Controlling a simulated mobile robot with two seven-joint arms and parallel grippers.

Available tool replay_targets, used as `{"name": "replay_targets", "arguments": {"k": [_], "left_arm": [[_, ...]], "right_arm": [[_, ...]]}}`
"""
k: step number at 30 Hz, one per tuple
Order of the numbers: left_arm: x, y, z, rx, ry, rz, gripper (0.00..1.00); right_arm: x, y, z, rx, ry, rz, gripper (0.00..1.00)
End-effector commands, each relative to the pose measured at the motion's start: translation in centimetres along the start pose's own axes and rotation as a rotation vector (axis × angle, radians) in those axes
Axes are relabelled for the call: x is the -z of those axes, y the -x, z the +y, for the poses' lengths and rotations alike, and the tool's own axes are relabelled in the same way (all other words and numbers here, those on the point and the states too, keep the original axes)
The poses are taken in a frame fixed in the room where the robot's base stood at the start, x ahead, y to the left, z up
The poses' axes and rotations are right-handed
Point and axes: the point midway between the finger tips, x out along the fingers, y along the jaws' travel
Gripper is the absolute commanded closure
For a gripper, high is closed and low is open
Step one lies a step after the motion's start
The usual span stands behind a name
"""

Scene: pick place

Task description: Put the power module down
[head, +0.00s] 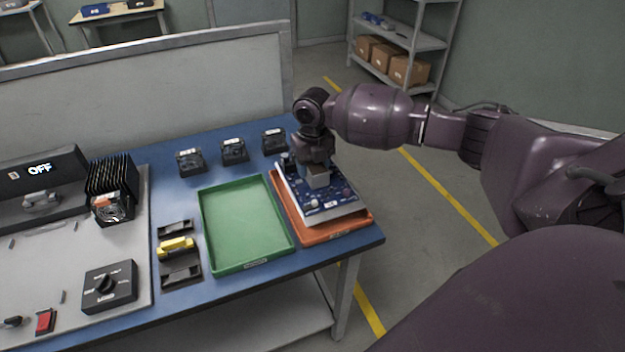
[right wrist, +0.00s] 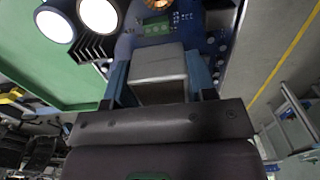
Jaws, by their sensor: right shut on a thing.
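The power module (head: 333,203), a blue circuit board with a pale edge, is at the orange-red tray (head: 345,229) on the right end of the table. It lies over the tray and hides most of its inside; I cannot tell whether it rests on it. My right gripper (head: 317,178) is above the board, shut on a grey block of the module. In the right wrist view, the fingers are either side of this grey block (right wrist: 158,68), with the blue board (right wrist: 205,25), round capacitors (right wrist: 98,14) and a green terminal around it. My left gripper is not in view.
An empty green tray (head: 245,222) lies just left of the orange-red tray. Several small black modules (head: 233,151) stand behind it. A finned heat-sink unit (head: 112,188), a yellow part (head: 176,246) and a black switch box (head: 109,286) are further left. A grey panel backs the table.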

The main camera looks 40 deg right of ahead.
Motion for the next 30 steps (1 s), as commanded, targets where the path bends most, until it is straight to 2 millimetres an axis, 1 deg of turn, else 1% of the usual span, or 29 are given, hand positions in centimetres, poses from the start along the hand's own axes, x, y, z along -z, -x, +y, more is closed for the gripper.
{"name": "replay_targets", "arguments": {"k": [6,9,12,19,23,24,28,30], "left_arm": [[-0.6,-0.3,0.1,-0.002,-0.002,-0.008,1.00],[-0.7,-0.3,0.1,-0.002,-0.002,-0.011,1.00],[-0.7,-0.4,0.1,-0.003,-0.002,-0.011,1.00],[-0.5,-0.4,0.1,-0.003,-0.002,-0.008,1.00],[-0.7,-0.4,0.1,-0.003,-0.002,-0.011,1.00],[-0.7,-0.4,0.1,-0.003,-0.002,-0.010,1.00],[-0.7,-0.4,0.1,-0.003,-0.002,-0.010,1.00],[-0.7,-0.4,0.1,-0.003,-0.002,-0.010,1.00]], "right_arm": [[0.0,-3.2,0.0,0.000,-0.001,0.002,1.00],[0.0,-4.3,0.1,-0.001,0.000,0.000,1.00],[-0.1,-4.7,0.0,0.000,0.000,-0.002,1.00],[-0.1,-4.6,0.0,0.000,0.000,-0.003,1.00],[-0.1,-4.9,0.0,0.000,0.000,-0.002,1.00],[0.0,-5.0,0.0,0.001,0.000,0.001,0.43],[0.0,-5.0,0.0,0.001,0.000,0.001,0.24],[0.0,-5.0,0.0,0.001,0.000,0.001,0.24]]}}
